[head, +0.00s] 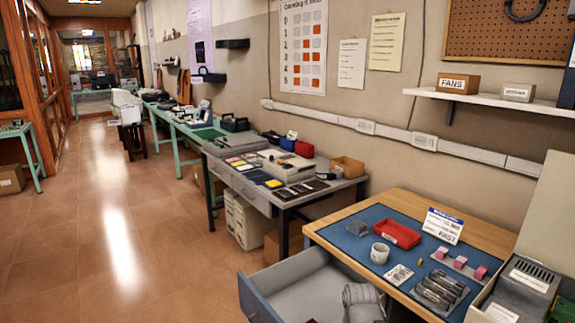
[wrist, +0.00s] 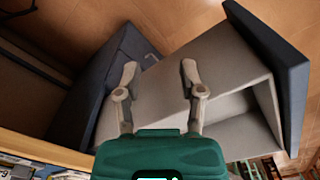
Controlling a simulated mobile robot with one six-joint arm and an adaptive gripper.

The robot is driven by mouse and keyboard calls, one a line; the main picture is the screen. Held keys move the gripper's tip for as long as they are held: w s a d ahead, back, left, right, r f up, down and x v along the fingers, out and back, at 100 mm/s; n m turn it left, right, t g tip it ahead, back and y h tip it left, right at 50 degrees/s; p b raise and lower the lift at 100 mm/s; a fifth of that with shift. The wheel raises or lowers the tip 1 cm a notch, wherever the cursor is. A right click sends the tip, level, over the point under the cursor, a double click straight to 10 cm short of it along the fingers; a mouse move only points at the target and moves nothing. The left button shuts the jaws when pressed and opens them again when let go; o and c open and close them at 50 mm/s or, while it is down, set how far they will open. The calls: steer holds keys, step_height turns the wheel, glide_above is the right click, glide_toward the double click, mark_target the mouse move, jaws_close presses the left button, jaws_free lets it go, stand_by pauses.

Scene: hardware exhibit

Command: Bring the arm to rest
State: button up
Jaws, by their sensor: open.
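My gripper (wrist: 160,68) is open in the wrist view, with its two pale fingers apart and nothing between them. It points down over the pulled-out grey drawer (wrist: 235,65), whose dark blue front (wrist: 278,65) is at the right. How far the fingers are above the drawer is hard to tell.
The wooden workbench (head: 405,198) has a blue mat (head: 345,238) with a red tray (head: 397,233), a white cup (head: 380,253), a sign (head: 443,225) and small parts. A grey table (head: 277,200) with goods stands beyond. Tiled floor (head: 120,230) is clear at left.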

step_height(320, 180, up, 15)
steer(key=p, duration=1.3)
steer(key=shift+f, duration=0.15)
